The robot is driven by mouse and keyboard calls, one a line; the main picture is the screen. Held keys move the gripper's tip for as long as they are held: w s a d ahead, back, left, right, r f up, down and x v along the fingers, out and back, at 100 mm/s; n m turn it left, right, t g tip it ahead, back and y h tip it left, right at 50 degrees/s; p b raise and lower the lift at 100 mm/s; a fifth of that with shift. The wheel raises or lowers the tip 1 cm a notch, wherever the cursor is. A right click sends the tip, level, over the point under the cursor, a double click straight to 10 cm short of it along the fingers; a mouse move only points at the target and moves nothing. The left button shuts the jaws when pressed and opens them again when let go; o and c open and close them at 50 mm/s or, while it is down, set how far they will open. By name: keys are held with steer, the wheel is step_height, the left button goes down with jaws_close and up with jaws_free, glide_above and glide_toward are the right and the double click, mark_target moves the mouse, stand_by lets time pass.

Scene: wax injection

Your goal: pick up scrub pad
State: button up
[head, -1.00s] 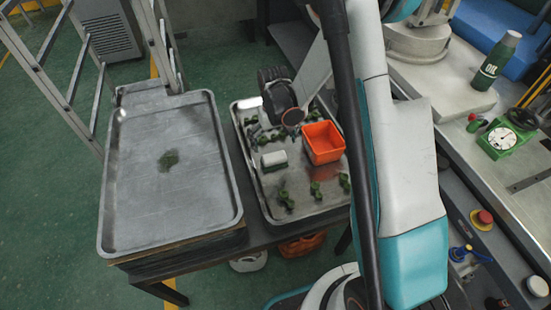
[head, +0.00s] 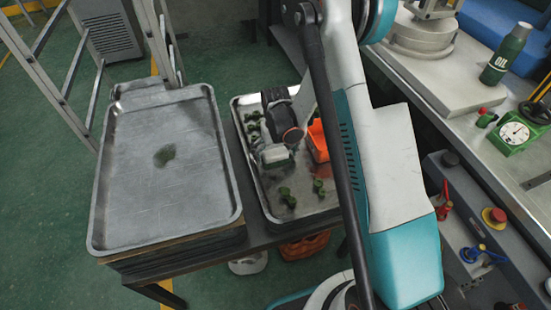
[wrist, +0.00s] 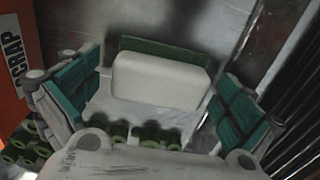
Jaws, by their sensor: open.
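The scrub pad (wrist: 160,82) is a pale block with a dark green layer along its far side. It lies on the right-hand metal tray (head: 243,103). In the wrist view it sits between the two teal-padded fingers of my gripper (wrist: 158,92), with a gap on each side. My gripper is open and not closed on the pad. In the head view, my gripper (head: 274,150) is low over the tray and largely covers the pad there.
An orange bin (head: 318,142) marked SCRAP stands close beside my gripper; it also shows in the wrist view (wrist: 14,65). Several green wax pieces (head: 287,197) lie around on the tray.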

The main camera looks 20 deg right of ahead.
mark_target(276, 152)
steer(key=shift+r, duration=0.1)
steer(key=c, duration=1.2)
steer(key=shift+r, duration=0.1)
step_height(276, 152, up, 20)
steer(key=p, duration=0.7)
